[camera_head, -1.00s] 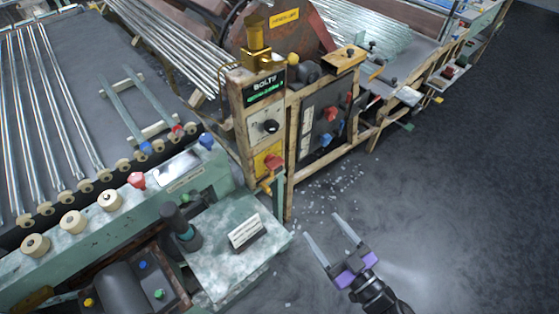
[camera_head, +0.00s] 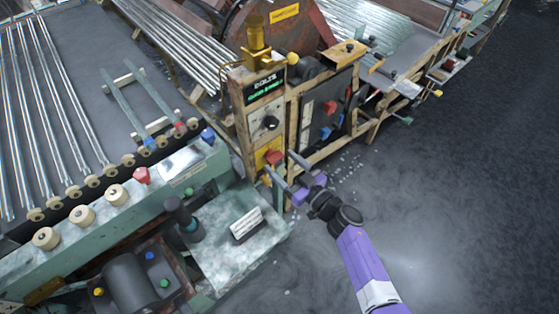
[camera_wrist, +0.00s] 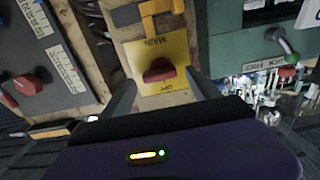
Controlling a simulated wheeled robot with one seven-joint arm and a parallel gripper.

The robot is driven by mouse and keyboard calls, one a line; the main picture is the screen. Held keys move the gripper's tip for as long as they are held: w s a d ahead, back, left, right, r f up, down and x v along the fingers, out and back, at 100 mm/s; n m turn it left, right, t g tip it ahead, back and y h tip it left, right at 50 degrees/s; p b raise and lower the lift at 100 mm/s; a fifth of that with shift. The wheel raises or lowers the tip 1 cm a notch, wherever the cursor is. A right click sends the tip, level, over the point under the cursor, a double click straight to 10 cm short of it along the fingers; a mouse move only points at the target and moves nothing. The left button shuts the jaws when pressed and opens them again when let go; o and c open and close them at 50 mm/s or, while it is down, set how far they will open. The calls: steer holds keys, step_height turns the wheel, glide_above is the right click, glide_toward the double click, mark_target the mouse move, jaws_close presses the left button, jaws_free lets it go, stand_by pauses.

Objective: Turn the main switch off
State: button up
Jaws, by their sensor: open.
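The main switch is a red knob (camera_head: 273,157) on a yellow plate (camera_head: 262,162), low on the front of a wooden control post. In the wrist view the red knob (camera_wrist: 159,71) sits on the yellow plate (camera_wrist: 178,48), which is marked MAIN and OFF and appears upside down. My gripper (camera_head: 279,165) is at the post, in front of the plate. In the wrist view my gripper (camera_wrist: 160,88) is open, with one finger on each side of the knob. I cannot tell whether the fingers touch it.
Above the switch are a black dial (camera_head: 270,123) and a green-lit BOLTS display (camera_head: 264,89). A dark panel (camera_head: 326,112) with red and blue knobs stands to the right. A green bench (camera_head: 225,232) is at lower left. The floor (camera_head: 450,200) at right is open, with glass shards near the post.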

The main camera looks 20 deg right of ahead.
steer(key=shift+x, duration=0.9)
steer(key=c, duration=1.4)
steer(key=shift+o, duration=0.2)
